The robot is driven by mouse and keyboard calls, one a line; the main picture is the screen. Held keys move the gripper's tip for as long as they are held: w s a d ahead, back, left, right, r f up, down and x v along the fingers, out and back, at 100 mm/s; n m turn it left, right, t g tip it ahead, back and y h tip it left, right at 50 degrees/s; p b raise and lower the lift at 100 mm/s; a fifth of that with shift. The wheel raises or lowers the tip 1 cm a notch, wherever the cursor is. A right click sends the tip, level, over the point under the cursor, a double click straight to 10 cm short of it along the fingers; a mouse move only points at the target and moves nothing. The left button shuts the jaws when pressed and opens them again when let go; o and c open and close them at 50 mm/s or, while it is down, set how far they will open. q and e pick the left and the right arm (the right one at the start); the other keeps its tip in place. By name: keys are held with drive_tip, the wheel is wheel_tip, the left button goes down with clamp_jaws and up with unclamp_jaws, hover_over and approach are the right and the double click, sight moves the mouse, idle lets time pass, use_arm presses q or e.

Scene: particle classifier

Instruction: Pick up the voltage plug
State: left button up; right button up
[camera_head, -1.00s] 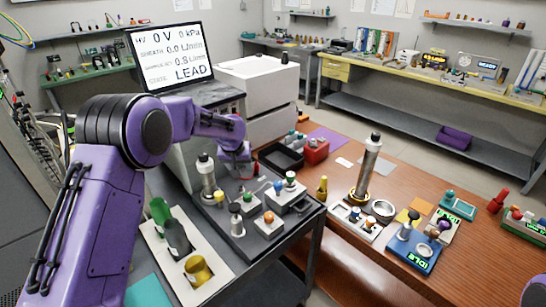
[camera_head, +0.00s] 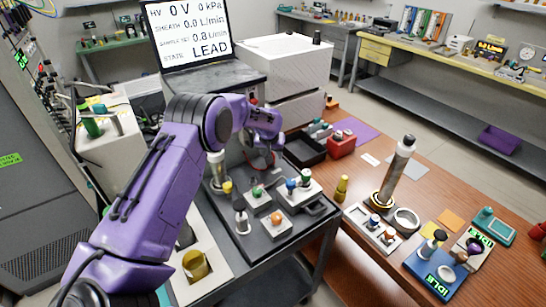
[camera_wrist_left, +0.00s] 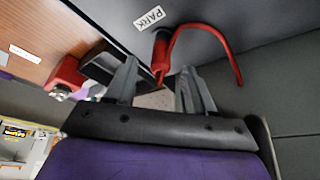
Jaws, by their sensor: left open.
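The voltage plug (camera_wrist_left: 160,48) is a dark, red-tipped plug with a thick red cable arching to the right, beside a PARK label on a grey surface in the left wrist view. My left gripper (camera_wrist_left: 160,88) is open, with its two grey fingers spread on either side just short of the plug. No contact shows. In the head view my left gripper (camera_head: 265,158) is in front of the grey instrument under the screen, and a bit of red cable shows there. My arm hides most of the plug in that view. My right gripper is not in view.
A black tray (camera_head: 306,152) and a red block (camera_head: 342,146) lie close to the right of my left gripper. Small coloured-knob fittings (camera_head: 276,220) and a metal cylinder stand on the dark cart top below. A tall metal column (camera_head: 397,170) stands on the wooden table.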

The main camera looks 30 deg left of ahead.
use_arm(q)
drive_tip(key=shift+x, duration=1.15)
drive_tip(key=shift+s+r, duration=0.1)
drive_tip(key=shift+r, duration=0.1)
drive_tip(key=shift+c, duration=1)
clamp_jaws()
